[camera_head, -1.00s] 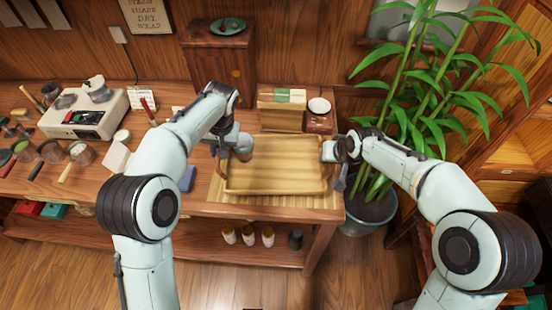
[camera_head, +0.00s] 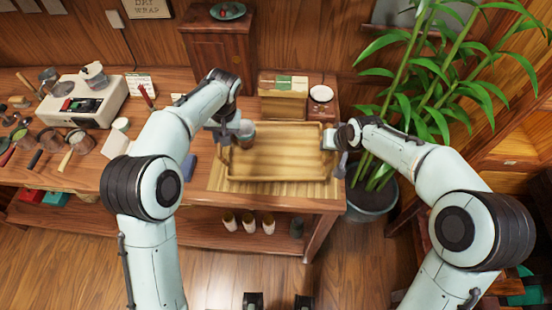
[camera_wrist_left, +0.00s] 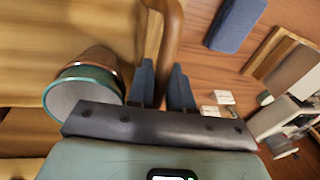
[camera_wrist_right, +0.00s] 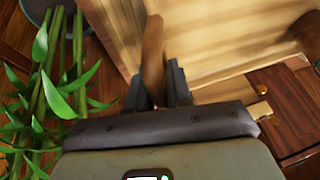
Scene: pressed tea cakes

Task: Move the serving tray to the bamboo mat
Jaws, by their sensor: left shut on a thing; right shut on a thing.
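The serving tray (camera_head: 285,158), a pale wooden tray with raised rims and end handles, lies over the bamboo mat (camera_head: 290,188). The mat's slats show along the tray's front and at its left. I cannot tell whether the tray touches the mat. My left gripper (camera_wrist_left: 166,85) is shut on the tray's left handle (camera_wrist_left: 172,35). My right gripper (camera_wrist_right: 160,85) is shut on the right handle (camera_wrist_right: 153,45). A round tin or cup with a teal rim (camera_wrist_left: 80,92) stands at the tray's left end, close beside my left gripper, which partly hides it in the head view.
A wooden box (camera_head: 283,103) with packets and a small stand with a white dish (camera_head: 321,94) are close behind the tray. A potted plant (camera_head: 375,195) is close to my right arm. A blue block (camera_head: 189,168) and a scale (camera_head: 85,98) lie left.

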